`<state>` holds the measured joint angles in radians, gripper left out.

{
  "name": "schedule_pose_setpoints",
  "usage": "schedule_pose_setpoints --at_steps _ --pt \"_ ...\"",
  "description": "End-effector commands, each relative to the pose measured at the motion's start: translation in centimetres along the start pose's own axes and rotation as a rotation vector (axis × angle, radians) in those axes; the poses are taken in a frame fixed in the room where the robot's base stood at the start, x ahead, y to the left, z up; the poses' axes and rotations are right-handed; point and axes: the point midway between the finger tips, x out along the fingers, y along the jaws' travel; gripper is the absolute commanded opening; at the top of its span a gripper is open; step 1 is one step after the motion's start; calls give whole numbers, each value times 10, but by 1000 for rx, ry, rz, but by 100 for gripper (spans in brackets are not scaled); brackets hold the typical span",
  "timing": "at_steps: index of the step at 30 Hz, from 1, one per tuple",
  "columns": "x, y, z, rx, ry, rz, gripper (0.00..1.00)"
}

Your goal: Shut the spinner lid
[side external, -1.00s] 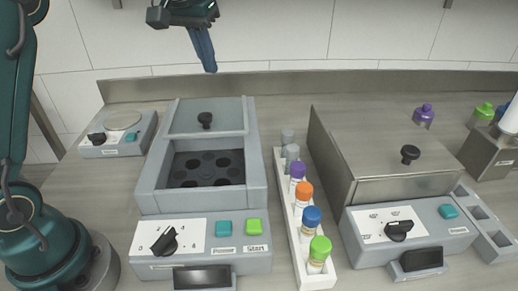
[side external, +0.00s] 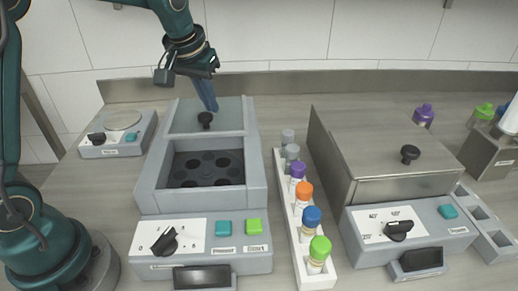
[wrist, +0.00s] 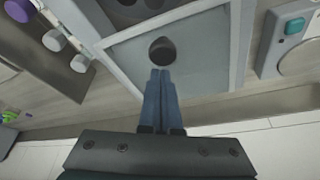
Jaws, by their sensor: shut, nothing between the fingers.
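The spinner (side external: 152,190) is the grey box left of centre in the side view. Its sliding lid (side external: 182,118) is a pale panel with a black knob (side external: 205,119), and it sits back, so the dark rotor with several holes (side external: 208,168) shows in the front opening. My gripper (side external: 211,108) is shut and empty, pointing down just behind the knob. In the wrist view the closed blue fingertips (wrist: 160,72) are right by the knob (wrist: 162,50); I cannot tell whether they touch it.
A white rack (side external: 316,275) of several capped tubes stands right of the spinner. Beyond it is a second machine with a closed metal lid (side external: 375,165). A small scale-like device (side external: 118,140) is behind left. The spinner's front panel has a dial (side external: 164,241) and buttons.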

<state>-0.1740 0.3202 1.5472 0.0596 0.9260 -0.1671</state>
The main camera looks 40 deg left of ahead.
Motion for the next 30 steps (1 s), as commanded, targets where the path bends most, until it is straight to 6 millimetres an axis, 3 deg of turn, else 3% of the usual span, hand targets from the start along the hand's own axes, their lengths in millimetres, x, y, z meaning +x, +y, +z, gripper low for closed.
schedule_pose_setpoints --at_steps 14,20,30 --pt "-2 3 6 3 0 0 0" --pt "-12 18 32 7 0 2 0" --pt "-35 52 95 10 -1 2 0"
